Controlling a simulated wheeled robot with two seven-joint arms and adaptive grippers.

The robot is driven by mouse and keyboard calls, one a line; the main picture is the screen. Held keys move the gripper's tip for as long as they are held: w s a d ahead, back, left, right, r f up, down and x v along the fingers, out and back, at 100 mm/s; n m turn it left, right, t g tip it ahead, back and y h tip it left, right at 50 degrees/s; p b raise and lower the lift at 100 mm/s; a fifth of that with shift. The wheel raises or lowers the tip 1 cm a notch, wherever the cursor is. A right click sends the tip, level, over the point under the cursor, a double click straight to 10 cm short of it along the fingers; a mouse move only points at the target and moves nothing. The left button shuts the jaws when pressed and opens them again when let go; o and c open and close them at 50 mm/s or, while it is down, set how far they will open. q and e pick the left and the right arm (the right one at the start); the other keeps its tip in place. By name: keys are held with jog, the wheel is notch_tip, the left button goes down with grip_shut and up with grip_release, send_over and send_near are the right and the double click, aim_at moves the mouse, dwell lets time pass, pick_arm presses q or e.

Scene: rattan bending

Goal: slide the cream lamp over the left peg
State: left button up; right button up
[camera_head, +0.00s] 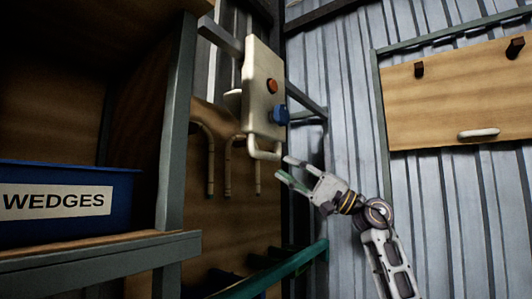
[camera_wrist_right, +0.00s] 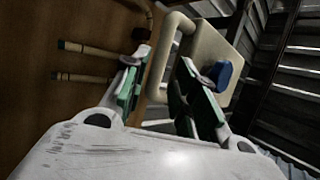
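A flat cream unit (camera_head: 262,88) with an orange button and a blue knob, apparently the cream lamp, stands upright near the middle of the head view. A bent cream handle (camera_head: 264,154) shows at its lower end. My right gripper (camera_head: 284,168) is open just right of and below this handle. In the right wrist view the handle (camera_wrist_right: 157,72) appears between the open fingers, without visible grip; depth is unclear. Two dark pegs stick out of a wooden board at the right; the left peg (camera_head: 419,69) is bare. My left gripper is out of view.
Several bent canes (camera_head: 228,168) hang left of the lamp. A blue WEDGES bin (camera_head: 125,190) sits on a shelf at the left. A green rail (camera_head: 285,272) runs below. A pale oblong piece (camera_head: 478,133) is on the peg board (camera_head: 450,105). Corrugated wall lies behind.

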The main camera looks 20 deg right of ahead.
aim_at(269, 158)
jog(key=p+x, duration=0.1)
jog(key=x, duration=0.4)
jog(key=shift+w+a+r+p, duration=0.1)
jog(key=shift+a+r+p, duration=0.15)
jog(key=shift+p, duration=0.1)
jog(key=shift+w+a+r, duration=0.25)
jog(key=shift+a+r, duration=0.05)
jog(key=shift+a, duration=0.2)
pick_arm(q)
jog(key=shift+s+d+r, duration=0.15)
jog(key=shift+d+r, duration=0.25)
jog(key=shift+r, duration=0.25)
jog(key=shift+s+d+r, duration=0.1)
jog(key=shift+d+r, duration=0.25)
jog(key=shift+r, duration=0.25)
pick_arm(e)
jog(key=shift+w+a+r, duration=0.1)
jog(key=shift+a, duration=0.1)
grip_shut()
